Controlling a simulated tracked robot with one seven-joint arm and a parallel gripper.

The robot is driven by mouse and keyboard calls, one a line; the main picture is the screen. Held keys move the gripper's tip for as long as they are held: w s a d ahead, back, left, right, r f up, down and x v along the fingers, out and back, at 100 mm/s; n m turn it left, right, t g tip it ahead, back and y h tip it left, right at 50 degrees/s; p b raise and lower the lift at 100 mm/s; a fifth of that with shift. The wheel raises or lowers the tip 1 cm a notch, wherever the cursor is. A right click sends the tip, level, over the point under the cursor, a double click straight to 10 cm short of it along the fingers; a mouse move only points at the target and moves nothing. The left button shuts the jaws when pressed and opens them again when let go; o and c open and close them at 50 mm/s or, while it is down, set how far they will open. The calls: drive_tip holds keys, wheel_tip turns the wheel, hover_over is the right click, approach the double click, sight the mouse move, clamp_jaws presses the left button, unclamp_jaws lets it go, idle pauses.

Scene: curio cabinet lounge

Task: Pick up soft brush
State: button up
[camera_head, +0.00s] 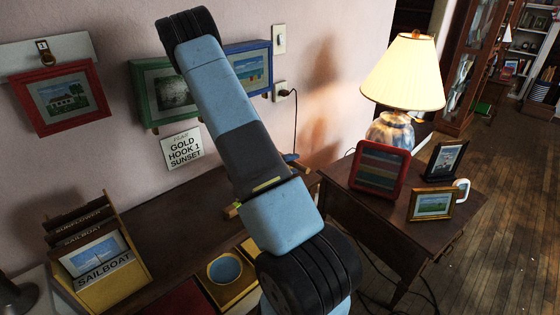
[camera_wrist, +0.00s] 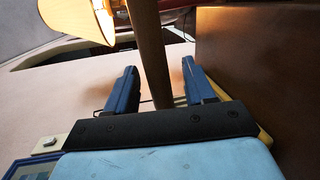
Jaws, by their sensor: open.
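My gripper (camera_wrist: 158,66) is open in the wrist view, with its two blue fingers apart. A long brown bar (camera_wrist: 149,45) shows between and beyond the fingers; I cannot tell whether it is part of furniture or a handle, or whether it touches them. I cannot make out the soft brush for certain in either view. In the head view my arm crosses the middle of the picture and hides part of the brown bench (camera_head: 160,235) along the wall. My gripper cannot be made out clearly there.
A dark side table (camera_head: 345,190) at right holds a lit lamp (camera_head: 405,75), a red frame (camera_head: 380,168) and smaller frames. A yellow card rack (camera_head: 105,285) and a yellow tray with a blue round inset (camera_head: 225,270) are at lower left. Wooden floor (camera_head: 500,200) is open at right.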

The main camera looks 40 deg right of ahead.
drive_tip(key=shift+d, duration=0.35)
clamp_jaws()
